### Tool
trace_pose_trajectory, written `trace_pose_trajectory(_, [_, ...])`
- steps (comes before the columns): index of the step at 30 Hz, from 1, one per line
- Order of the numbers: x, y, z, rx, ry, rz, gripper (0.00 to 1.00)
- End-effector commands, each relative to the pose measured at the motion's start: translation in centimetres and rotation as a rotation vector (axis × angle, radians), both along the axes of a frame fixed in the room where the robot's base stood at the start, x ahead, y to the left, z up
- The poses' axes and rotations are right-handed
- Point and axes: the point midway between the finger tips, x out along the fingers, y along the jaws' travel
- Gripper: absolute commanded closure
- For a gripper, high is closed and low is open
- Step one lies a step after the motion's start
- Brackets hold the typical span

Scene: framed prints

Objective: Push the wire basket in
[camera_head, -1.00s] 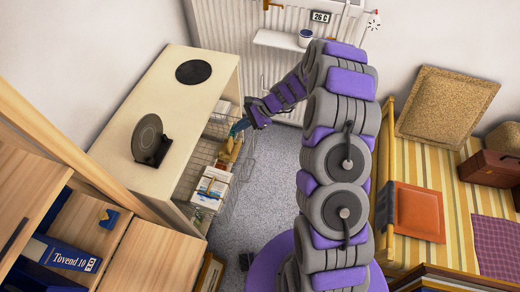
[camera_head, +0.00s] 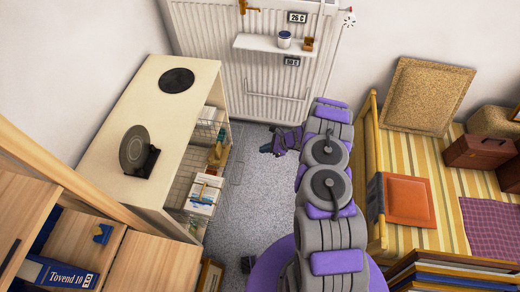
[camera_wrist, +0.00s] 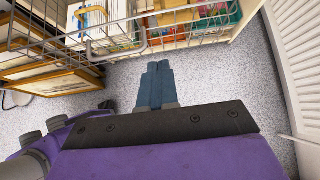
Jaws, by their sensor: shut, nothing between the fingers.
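The wire basket (camera_head: 232,163) stands out from the open right side of the cream cabinet (camera_head: 112,112) in the head view. It holds books and other items. In the wrist view its wire front (camera_wrist: 112,57) crosses the top, with books and colourful packages behind the wires. My gripper (camera_head: 266,148) is over the floor to the right of the basket, apart from it in the head view. In the wrist view its blue fingers (camera_wrist: 158,68) are together, empty, and point toward the basket front. How far the fingertips are from the wires is hard to tell.
A radiator (camera_head: 252,75) with a small shelf (camera_head: 262,43) stands at the back wall. A striped daybed (camera_head: 432,165) is on the right. Framed prints (camera_wrist: 35,60) lean left of the basket in the wrist view. Grey carpet (camera_head: 232,215) between is clear.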

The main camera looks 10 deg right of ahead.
Motion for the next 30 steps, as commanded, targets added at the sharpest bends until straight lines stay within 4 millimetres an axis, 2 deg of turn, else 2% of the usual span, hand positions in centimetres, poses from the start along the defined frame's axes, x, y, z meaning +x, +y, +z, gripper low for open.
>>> trace_pose_trajectory(3, [0.4, 1.8, -1.9, -0.001, 0.002, 0.006, 1.0])
trace_pose_trajectory(12, [1.8, 5.8, -5.8, 0.001, 0.002, 0.006, 1.0])
trace_pose_trajectory(15, [2.4, 7.3, -5.6, 0.003, -0.001, 0.007, 1.0])
trace_pose_trajectory(21, [3.2, 9.0, -5.5, 0.003, -0.001, 0.004, 1.0])
trace_pose_trajectory(30, [3.3, 9.5, -5.4, 0.0, 0.001, 0.004, 1.0])
